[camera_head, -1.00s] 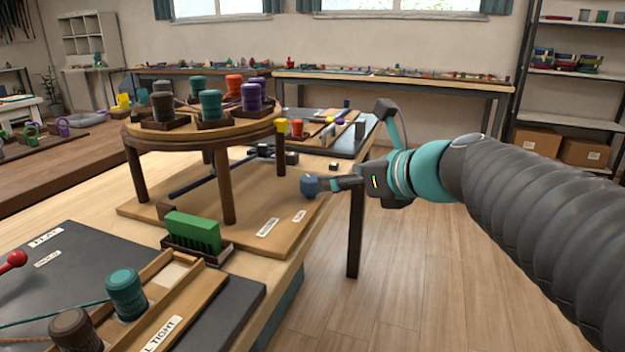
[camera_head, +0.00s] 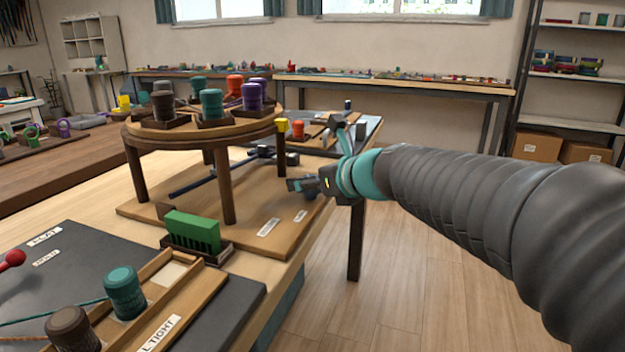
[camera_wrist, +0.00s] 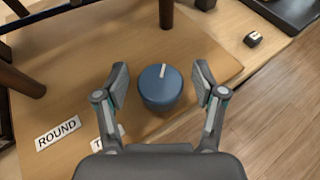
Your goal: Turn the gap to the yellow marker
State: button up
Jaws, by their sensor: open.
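A blue round knob (camera_wrist: 160,90) with a white line on its top sits on the wooden base board (camera_head: 190,215). In the wrist view my gripper (camera_wrist: 161,80) is open, with a finger on each side of the knob and room between. In the head view my gripper (camera_head: 304,186) is over the right side of the board and hides most of the knob. A yellow marker (camera_head: 282,125) stands at the right rim of the round wooden stand (camera_head: 195,141). Several coloured bobbins stand on the round top. I cannot make out clearly which space is the gap.
Stand legs (camera_head: 228,188) rise from the board left of my gripper. A green comb-like block (camera_head: 192,230) stands at the board's front edge. A ROUND label (camera_wrist: 57,133) lies near the knob. Floor is free to the right of the table.

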jog(key=c, duration=1.2)
jog(key=shift+o, duration=0.2)
jog(key=shift+n+y, duration=0.3)
jog(key=n+g+y+p, duration=0.1)
jog(key=n+g+y, duration=0.1)
jog(key=g, duration=0.1)
jog(key=shift+w+d+r+n, duration=0.1)
jog(key=shift+n, duration=0.3)
jog(key=n+g+y+p, duration=0.1)
jog(key=n+g+y, duration=0.1)
jog(key=n+g, duration=0.2)
jog(key=shift+g+p, duration=0.3)
jog(key=n+g, duration=0.4)
jog(key=shift+y, duration=0.4)
jog(key=shift+n+g+h, duration=0.7)
jog(key=shift+n+g, duration=1.4)
jog(key=shift+g, duration=0.4)
